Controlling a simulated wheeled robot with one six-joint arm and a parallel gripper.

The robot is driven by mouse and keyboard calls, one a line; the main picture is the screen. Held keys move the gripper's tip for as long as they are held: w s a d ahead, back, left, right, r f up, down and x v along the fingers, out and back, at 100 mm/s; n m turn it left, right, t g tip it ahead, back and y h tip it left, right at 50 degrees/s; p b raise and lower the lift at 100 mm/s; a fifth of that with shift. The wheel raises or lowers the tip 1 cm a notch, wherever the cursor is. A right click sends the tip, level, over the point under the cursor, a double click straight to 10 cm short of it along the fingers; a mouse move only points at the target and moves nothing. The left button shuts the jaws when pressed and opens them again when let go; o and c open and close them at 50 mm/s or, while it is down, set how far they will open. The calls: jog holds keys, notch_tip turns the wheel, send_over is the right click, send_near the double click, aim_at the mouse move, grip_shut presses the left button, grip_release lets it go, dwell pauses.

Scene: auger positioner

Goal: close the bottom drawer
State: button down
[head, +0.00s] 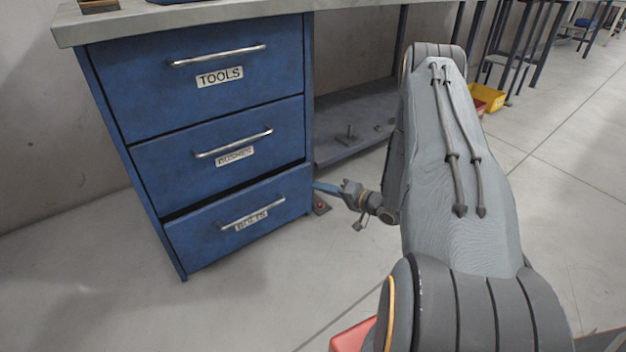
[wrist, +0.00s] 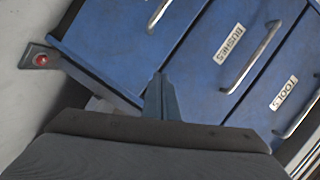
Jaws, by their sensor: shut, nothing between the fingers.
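The blue bottom drawer (head: 240,213), labelled with what looks like BOLTS, stands out slightly from the cabinet, with a dark gap along its top edge. Its metal handle (head: 252,219) runs across the front. My gripper (head: 318,186) is shut and empty at the drawer's right edge; I cannot tell whether it touches. In the wrist view my shut fingers (wrist: 160,82) point at the blue cabinet, and the bottom drawer (wrist: 112,42) lies to their upper left, partly cut off by the picture's top edge.
Above it are the middle drawer (head: 222,146) and the TOOLS drawer (head: 205,70), both looking shut. A lower shelf (head: 352,122) lies right of the cabinet. A foot plate with a red top (head: 320,206) sits on the floor. A yellow bin (head: 488,98) stands farther back. Floor before the drawers is clear.

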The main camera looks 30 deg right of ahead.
jog(key=s+d+f+m+t+h+b, duration=0.2)
jog(key=d+m+t+h, duration=0.15)
jog(key=d+m, duration=0.35)
jog(key=m+b, duration=0.1)
jog(key=b, duration=0.5)
send_near(309, 166)
jog(key=x, duration=0.5)
jog(key=shift+w, duration=0.25)
jog(key=shift+w+a+r, duration=0.1)
jog(key=shift+w+r, duration=0.05)
jog(key=shift+w, duration=0.35)
jog(key=shift+w, duration=0.1)
jog(key=x, duration=0.3)
jog(key=shift+w+a+b, duration=0.1)
jog(key=shift+w+b, duration=0.2)
jog(key=shift+w, duration=0.4)
jog(key=shift+r+m+h, duration=0.1)
jog(key=shift+m+h, duration=0.2)
jog(key=shift+h, duration=0.05)
